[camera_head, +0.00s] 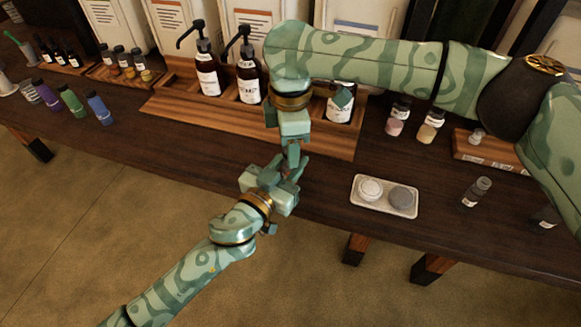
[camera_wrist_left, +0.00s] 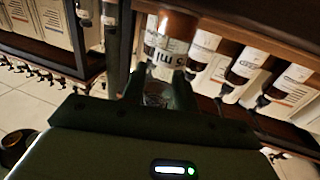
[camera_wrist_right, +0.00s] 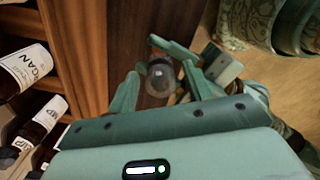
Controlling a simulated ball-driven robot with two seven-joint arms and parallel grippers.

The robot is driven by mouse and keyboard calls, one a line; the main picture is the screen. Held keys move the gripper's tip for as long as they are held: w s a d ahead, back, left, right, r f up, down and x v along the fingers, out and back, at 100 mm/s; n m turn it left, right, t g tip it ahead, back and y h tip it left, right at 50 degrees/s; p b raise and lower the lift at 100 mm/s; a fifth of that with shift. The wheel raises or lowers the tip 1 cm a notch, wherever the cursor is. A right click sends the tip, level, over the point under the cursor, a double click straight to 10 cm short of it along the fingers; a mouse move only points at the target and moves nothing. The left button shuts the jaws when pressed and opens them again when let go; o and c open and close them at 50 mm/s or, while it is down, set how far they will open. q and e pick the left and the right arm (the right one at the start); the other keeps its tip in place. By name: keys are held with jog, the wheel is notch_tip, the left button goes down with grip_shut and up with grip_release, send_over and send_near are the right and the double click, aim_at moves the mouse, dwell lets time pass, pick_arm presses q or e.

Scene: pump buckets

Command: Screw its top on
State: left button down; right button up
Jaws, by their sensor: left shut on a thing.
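My left gripper (camera_head: 283,178) is shut on a small clear glass vessel (camera_wrist_left: 158,93), in front of the table's near edge. The vessel shows as a round dark-centred shape in the right wrist view (camera_wrist_right: 159,78). I cannot tell whether a top sits on it. My right gripper (camera_head: 293,156) points down just above the left one. In the right wrist view its fingers stand apart on either side of the vessel, with small gaps. A white round lid (camera_head: 370,188) and a grey round lid (camera_head: 401,197) lie on a pale tray (camera_head: 386,209).
Pump bottles (camera_head: 206,70) stand in a wooden rack (camera_head: 190,112) behind the grippers. An uncapped-looking clear bottle (camera_head: 475,193) stands right of the tray. Pink (camera_head: 396,120) and yellow (camera_head: 431,126) bottles stand farther back. Coloured bottles (camera_head: 72,101) stand at left. The table front left of the grippers is clear.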

jog(key=shift+r, duration=0.1)
jog(key=shift+r, duration=2.15)
jog(key=shift+c, duration=0.4)
notch_tip(320, 180, up, 3)
jog(key=n, duration=0.6)
jog(key=shift+s+a+f, duration=0.15)
jog(key=shift+r+n, duration=0.4)
jog(key=shift+n, duration=0.7)
